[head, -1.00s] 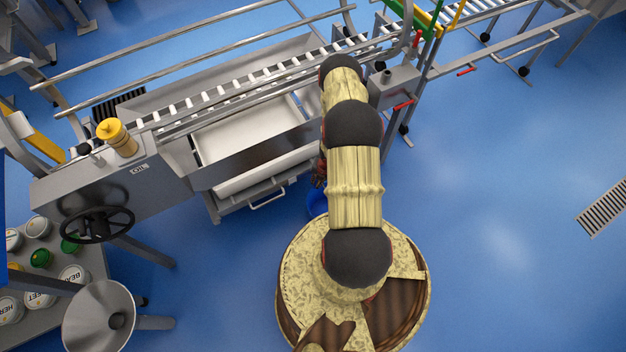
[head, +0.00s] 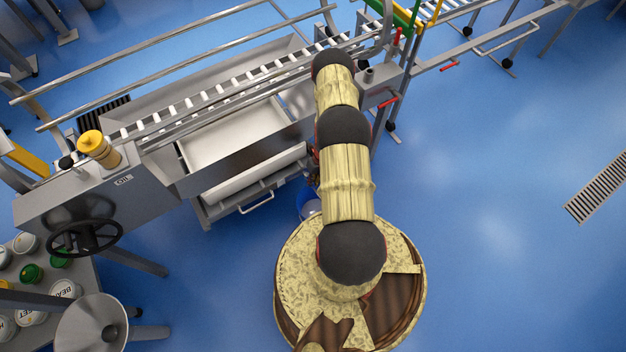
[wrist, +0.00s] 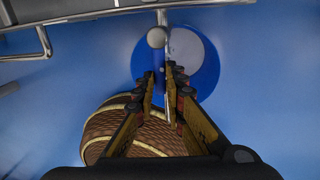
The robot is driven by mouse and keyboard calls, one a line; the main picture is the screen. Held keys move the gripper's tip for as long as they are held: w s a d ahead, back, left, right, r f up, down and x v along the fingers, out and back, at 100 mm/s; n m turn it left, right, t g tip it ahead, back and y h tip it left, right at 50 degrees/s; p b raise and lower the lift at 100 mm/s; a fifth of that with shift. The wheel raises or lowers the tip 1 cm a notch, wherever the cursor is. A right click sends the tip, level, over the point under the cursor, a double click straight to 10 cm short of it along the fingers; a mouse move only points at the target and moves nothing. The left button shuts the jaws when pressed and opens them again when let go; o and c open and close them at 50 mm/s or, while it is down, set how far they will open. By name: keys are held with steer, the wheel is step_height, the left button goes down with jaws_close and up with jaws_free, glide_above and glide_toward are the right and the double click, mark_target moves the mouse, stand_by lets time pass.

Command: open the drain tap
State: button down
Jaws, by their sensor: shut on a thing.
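In the wrist view my gripper (wrist: 160,76) is shut on the thin metal lever of the drain tap (wrist: 167,103), which runs between its fingers. A round grey knob (wrist: 157,38) shows just beyond the fingertips, under the edge of the metal tank. A blue bucket (wrist: 207,75) with a pale inside stands on the floor below the tap. In the head view my arm hides the tap and most of the gripper; part of the bucket (head: 306,203) shows beside the arm.
The metal tank (head: 240,163) with a white basin and a roller track lies left of my arm. A bar handle (head: 257,205) juts from its front. A black handwheel (head: 85,237) and a steel funnel (head: 93,325) stand at left. Blue floor at right is clear, with a drain grate (head: 597,187).

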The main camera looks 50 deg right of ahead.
steer(key=shift+d+n, duration=0.1)
steer(key=shift+n, duration=0.2)
steer(key=c, duration=2.1)
jaws_free()
steer(key=shift+c, duration=0.2)
step_height(320, 180, up, 12)
steer(key=d, duration=0.2)
steer(key=shift+s, duration=0.4)
steer(key=shift+d+f, duration=0.1)
steer(key=shift+f, duration=0.05)
